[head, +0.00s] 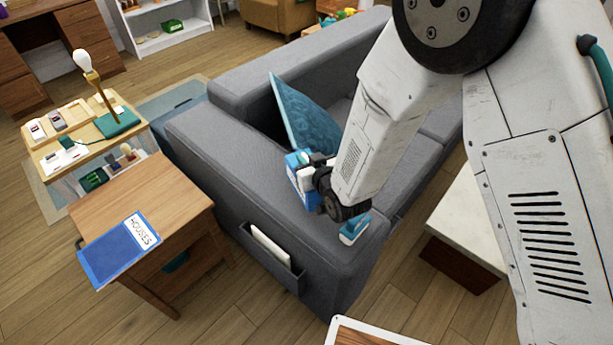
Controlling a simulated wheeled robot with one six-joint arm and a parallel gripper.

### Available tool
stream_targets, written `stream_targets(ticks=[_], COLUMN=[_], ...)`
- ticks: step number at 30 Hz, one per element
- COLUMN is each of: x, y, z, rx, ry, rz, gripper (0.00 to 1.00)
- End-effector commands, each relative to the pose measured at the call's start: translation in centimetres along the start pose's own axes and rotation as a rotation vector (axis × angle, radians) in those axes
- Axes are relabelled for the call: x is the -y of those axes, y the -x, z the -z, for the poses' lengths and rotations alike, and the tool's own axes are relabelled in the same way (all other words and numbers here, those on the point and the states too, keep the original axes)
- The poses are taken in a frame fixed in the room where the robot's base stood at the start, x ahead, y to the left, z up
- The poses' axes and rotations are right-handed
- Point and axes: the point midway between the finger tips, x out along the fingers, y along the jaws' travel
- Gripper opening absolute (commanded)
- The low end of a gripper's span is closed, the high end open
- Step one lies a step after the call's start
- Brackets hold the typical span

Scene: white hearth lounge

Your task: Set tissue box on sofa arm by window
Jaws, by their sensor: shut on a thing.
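A blue-and-white box (298,183), which looks like the tissue box, is at the near arm of the grey sofa (235,165). My gripper (313,175) is shut on it, with its dark wrist just to the right. My arm hides part of the box, and I cannot tell whether its underside touches the sofa arm. A small teal-and-white piece (354,230) shows below my wrist; I cannot tell what it is. No window is in view.
A teal cushion (300,115) leans on the sofa close behind the box. A pocket (270,258) hangs on the sofa arm's outer side. A wooden side table (165,190) with a blue "HOUSES" book (120,250) stands left. A pale-topped table (470,220) is right.

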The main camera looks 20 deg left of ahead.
Motion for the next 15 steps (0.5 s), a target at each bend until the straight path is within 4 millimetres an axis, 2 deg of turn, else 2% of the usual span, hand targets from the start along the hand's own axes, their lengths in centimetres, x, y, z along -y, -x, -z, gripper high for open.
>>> stream_targets(ticks=[10, 15], x=[-0.1, -0.1], y=[-1.3, -1.4], z=[-4.2, -4.7], rx=[0.002, -0.001], ry=[0.0, 0.0], rz=[-0.001, -0.002], gripper=[0.0, 0.0])
